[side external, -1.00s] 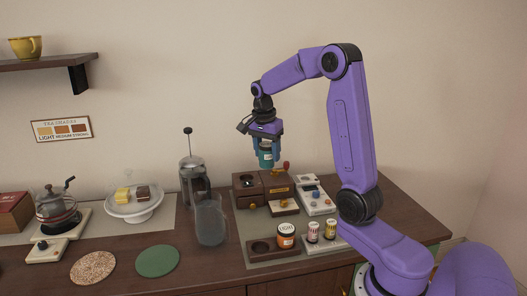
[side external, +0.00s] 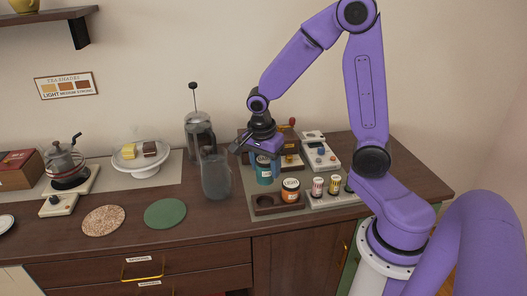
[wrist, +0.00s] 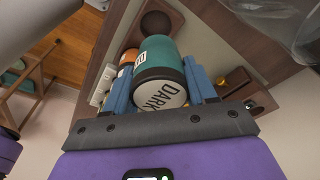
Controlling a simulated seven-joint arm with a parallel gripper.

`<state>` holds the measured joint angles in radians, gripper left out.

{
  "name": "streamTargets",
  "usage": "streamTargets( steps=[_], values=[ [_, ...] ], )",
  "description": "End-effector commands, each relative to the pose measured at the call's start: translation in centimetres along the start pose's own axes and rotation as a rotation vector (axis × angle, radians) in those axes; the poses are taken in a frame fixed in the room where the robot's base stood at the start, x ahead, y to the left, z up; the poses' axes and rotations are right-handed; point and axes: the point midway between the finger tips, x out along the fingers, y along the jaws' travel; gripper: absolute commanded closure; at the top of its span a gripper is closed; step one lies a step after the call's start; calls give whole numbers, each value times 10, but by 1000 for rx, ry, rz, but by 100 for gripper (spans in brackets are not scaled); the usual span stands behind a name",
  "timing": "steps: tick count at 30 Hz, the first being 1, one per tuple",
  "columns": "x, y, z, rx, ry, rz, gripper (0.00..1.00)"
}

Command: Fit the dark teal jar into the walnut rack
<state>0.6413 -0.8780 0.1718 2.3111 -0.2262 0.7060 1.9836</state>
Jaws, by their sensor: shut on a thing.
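The dark teal jar (side external: 264,175) is upright between the fingers of my gripper (side external: 267,163), which is shut on it. In the wrist view the jar (wrist: 160,62) shows a white lid or label reading DARK, with blue fingers on both sides. The walnut rack (side external: 278,208) lies on the mat near the counter's front. Its left round recess is empty; an orange-labelled jar (side external: 290,190) stands at its right. The teal jar appears just above and behind the empty recess, apart from the rack. The wrist view shows the dark recess (wrist: 155,23) beyond the jar.
A clear glass pitcher (side external: 216,176) stands close left of my gripper, with a French press (side external: 199,135) behind it. Two small jars (side external: 318,187) stand right of the rack. A wooden box and a scale (side external: 320,154) are behind. The counter left of the rack holds a green coaster (side external: 165,214).

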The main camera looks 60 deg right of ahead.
Motion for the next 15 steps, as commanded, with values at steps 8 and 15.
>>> streamTargets(
  steps=[8, 15],
  values=[
    [11, 3, 4, 1, 1, 2, 85],
    [31, 3, 6, -1, 1, 3, 85]
  ],
)
